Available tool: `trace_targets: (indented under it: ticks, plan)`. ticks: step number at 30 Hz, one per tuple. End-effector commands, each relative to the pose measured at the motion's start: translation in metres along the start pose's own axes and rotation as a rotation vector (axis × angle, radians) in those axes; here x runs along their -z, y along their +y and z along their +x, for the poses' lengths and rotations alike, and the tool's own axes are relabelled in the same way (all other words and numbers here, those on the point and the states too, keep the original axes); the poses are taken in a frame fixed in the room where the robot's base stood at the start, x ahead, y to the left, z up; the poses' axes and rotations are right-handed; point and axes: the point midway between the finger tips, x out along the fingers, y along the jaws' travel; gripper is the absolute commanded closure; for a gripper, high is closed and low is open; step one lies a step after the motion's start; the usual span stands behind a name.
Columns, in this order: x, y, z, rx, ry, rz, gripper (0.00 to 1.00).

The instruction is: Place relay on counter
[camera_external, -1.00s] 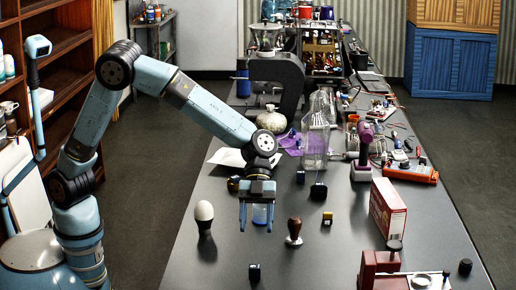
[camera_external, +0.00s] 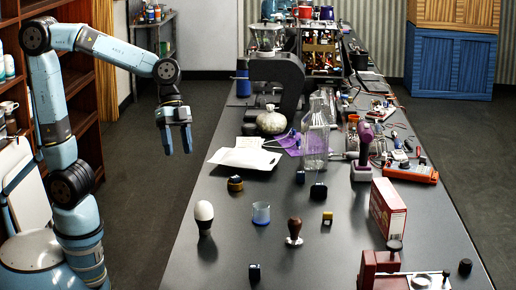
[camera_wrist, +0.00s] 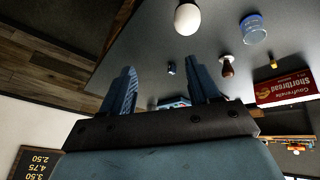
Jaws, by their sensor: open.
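Several small blocks stand on the grey counter (camera_external: 225,240), and I cannot tell for sure which is the relay. One small dark block (camera_external: 254,273) is near the front; it also shows in the wrist view (camera_wrist: 171,68). Two other dark blocks (camera_external: 300,176) (camera_external: 318,190) stand mid-counter. A yellow and black block (camera_external: 327,218) is right of the tamper, and a round yellow-black piece (camera_external: 235,184) lies by the papers. My gripper (camera_external: 177,145) is open and empty, left of the counter over the floor. Its spread fingers (camera_wrist: 168,88) show in the wrist view.
A white egg-shaped object (camera_external: 204,212), a blue-based clear cup (camera_external: 261,213) and a wooden-handled tamper (camera_external: 294,230) stand upright on the counter. A red box (camera_external: 388,208) and red machine (camera_external: 382,268) are at right.

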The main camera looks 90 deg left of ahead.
Motion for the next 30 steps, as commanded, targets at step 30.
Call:
trace_targets:
  ticks: [30]
  plan:
    - [-0.173,0.043,-0.064,0.507,0.122,-0.566,0.39]
